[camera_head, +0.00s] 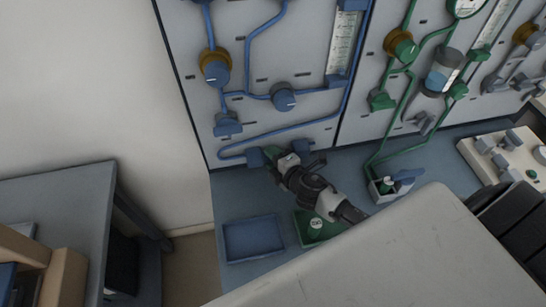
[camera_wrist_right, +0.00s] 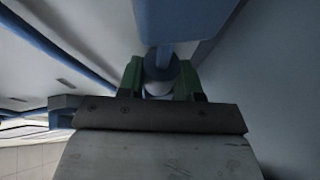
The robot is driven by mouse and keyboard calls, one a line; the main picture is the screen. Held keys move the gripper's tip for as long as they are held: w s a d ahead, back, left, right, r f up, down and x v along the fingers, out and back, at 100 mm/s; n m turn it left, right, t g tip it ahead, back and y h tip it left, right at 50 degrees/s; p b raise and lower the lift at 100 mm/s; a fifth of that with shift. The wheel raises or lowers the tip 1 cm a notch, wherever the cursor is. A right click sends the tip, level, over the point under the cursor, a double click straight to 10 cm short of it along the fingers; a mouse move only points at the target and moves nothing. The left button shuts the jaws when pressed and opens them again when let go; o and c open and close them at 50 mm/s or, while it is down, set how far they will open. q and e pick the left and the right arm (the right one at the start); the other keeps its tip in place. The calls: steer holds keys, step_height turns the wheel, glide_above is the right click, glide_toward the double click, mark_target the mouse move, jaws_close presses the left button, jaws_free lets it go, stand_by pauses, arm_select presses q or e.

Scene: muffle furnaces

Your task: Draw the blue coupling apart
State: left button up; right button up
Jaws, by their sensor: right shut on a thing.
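The blue coupling (camera_head: 255,158) sits low at the base of the left panel, where a blue tube (camera_head: 226,154) runs down to it. My right gripper (camera_head: 273,157) reaches it from the right and hides part of it. In the right wrist view, the gripper's green fingers (camera_wrist_right: 160,82) are shut on either side of a round blue part of the coupling (camera_wrist_right: 161,66) with a pale end. A blue body overhangs it. Whether the coupling's halves are joined or apart cannot be told. My left gripper is not in view.
A blue tray (camera_head: 252,257) lies empty on the bench, beside a green tray (camera_head: 301,238) holding a green labelled piece (camera_head: 316,226). A small holder (camera_head: 381,197) with a green fitting stands right. Blue knobs (camera_head: 284,100) and tubes cover the panel above.

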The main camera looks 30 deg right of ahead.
jaws_close()
steer(key=shift+s+d, duration=0.2)
steer(key=shift+d, duration=0.65)
steer(key=shift+s+d, duration=0.2)
steer(key=shift+d, duration=0.65)
steer(key=o, duration=0.7)
jaws_free()
steer(key=o, duration=0.3)
steer(key=shift+d, duration=0.1)
steer(key=shift+b+v, duration=0.75)
steer(key=shift+v, duration=4.7)
